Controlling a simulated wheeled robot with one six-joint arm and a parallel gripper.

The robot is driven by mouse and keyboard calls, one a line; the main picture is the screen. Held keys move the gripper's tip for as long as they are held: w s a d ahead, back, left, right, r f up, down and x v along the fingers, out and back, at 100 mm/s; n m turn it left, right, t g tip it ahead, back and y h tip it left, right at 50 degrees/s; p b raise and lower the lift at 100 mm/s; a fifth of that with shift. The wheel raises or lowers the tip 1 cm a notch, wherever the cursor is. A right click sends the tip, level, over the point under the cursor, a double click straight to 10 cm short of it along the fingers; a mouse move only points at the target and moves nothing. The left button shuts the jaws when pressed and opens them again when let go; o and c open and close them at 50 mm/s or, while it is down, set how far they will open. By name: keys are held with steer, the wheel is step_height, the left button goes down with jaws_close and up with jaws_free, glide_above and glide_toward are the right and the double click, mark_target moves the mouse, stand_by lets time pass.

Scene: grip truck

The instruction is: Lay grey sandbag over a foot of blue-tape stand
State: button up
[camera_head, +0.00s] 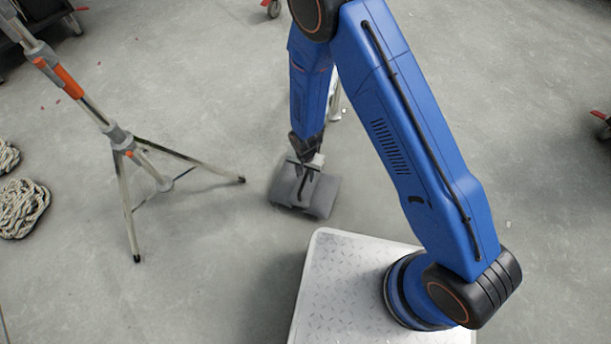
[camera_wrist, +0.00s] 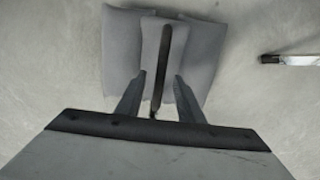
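The grey sandbag (camera_head: 325,197) lies on the floor directly below my gripper in the head view. In the wrist view the sandbag (camera_wrist: 205,55) has two side lobes and a raised middle with a black strap (camera_wrist: 164,55) along it. My gripper (camera_wrist: 159,76) points down at the bag. Its two fingers are apart, one on each side of the strap and middle part, with a gap visible between them. In the head view my gripper (camera_head: 305,163) hides part of the bag. No blue tape is visible on any stand.
A tripod stand with orange tape (camera_head: 68,82) stands at the left; one foot (camera_head: 241,180) reaches near the bag. Another metal leg (camera_head: 336,108) shows partly behind my arm, and a foot appears in the wrist view (camera_wrist: 290,59). Coiled rope (camera_head: 22,208) lies far left.

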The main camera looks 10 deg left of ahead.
step_height(320, 180, up, 16)
stand_by(0.6)
